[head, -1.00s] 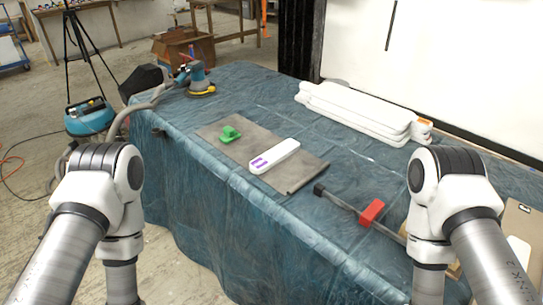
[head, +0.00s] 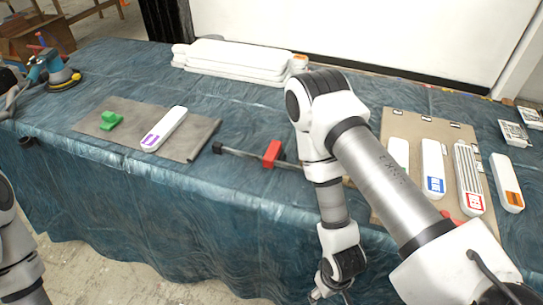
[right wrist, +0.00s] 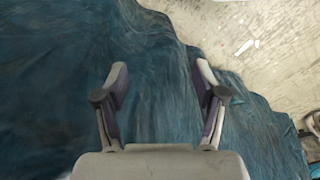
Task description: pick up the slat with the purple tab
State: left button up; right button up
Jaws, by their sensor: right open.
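The slat with the purple tab (head: 164,129) is white and lies flat on a grey mat (head: 189,147) at the left of the table in the head view. Its purple end faces the near edge. My right arm reaches down in front of the table, well to the right of this slat. My right gripper (head: 331,296) is only partly visible at the bottom of the head view. In the right wrist view my right gripper (right wrist: 160,90) is open and empty, with blue cloth and floor beyond it. My left gripper is out of view; only part of my left arm shows.
A green block (head: 110,120) sits beside the slat on the mat. A bar clamp with a red jaw (head: 272,154) lies to its right. Slats with blue (head: 433,170), red (head: 468,180) and orange (head: 507,184) tabs lie at right. White boards (head: 240,58) are stacked behind.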

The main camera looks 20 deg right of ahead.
aim_at(153, 141)
jog(key=i+j+z, duration=0.3)
jog(key=j, duration=0.35)
jog(key=i+j+z, duration=0.15)
jog(key=j, duration=0.2)
jog(key=i+j+z, duration=0.15)
jog(key=j, duration=0.2)
jog(key=i+j+z, duration=0.15)
jog(key=j, duration=0.25)
